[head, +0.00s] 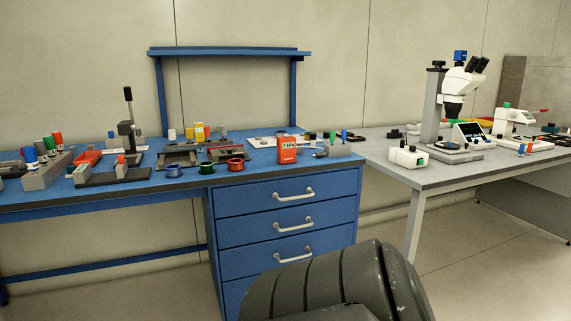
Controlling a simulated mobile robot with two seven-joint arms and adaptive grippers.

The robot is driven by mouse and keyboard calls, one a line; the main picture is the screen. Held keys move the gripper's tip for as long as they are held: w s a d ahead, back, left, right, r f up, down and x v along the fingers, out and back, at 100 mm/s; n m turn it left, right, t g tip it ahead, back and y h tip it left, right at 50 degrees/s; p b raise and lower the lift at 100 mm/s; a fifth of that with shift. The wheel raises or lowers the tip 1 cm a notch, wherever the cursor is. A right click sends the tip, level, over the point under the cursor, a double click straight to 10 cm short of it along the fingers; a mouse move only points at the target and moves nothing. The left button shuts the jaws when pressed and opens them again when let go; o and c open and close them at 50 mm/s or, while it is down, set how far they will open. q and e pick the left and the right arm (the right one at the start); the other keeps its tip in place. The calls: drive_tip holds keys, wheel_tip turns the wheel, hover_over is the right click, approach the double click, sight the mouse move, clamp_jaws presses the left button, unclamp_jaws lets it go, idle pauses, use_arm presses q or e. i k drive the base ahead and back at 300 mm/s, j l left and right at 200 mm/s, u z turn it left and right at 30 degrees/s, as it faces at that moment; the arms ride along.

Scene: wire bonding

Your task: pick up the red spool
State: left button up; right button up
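The red spool (236,164) is small and orange-red. It lies near the front edge of the blue workbench (130,193), above the drawers. A green spool (206,167) is just left of it, and a blue spool (174,171) is further left. A red box (287,149) with a white label stands to its right. Neither of my grippers is in view.
A dark, worn shape (310,287), seemingly a chair back, stands in front of the drawers (290,223). Metal fixtures (180,153) sit behind the spools. A grey table (440,175) with a microscope (455,90) adjoins at right.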

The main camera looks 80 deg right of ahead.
sight(234, 165)
drive_tip(key=z, duration=1.85)
